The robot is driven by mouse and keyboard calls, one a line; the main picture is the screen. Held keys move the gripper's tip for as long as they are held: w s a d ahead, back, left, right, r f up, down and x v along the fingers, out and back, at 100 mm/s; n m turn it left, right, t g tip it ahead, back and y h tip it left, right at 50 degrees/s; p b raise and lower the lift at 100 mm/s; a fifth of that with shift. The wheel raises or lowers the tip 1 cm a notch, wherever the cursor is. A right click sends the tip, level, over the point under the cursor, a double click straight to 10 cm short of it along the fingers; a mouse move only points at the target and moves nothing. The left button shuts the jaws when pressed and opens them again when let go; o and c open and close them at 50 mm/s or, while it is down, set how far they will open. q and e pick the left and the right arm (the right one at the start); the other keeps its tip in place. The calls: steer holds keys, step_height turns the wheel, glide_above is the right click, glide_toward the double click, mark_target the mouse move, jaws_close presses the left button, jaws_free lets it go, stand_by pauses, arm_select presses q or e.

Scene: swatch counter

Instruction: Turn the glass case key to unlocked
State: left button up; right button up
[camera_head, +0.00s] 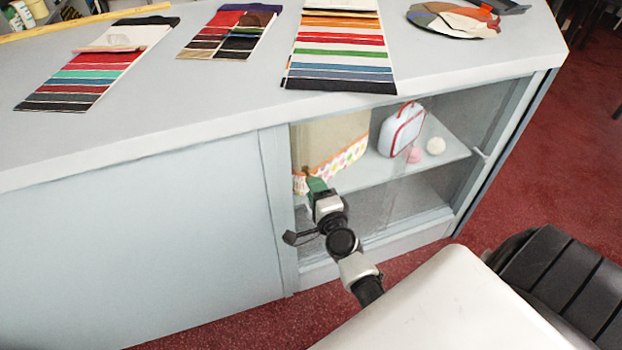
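The glass case (465,160) is the glazed part of the grey counter, with a shelf behind its pane. My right arm reaches up from the lower right in front of the pane. My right gripper (293,238) is a small dark shape at the lower left of the pane, close to the grey post (277,205). Whether its fingers are open or shut is too small to tell. I cannot make out the key or its lock; my gripper and arm cover part of that area. My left gripper is not in view.
Fabric swatch cards (340,50) lie on the countertop (225,100). A white case with red trim (401,129), a pink ball (413,155) and a white ball (436,146) stand on the shelf. A black ribbed seat (560,285) is at lower right. Red carpet (540,170) is open beyond the counter.

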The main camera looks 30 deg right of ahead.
mark_target(309, 176)
steer(key=shift+x, duration=1.85)
jaws_close()
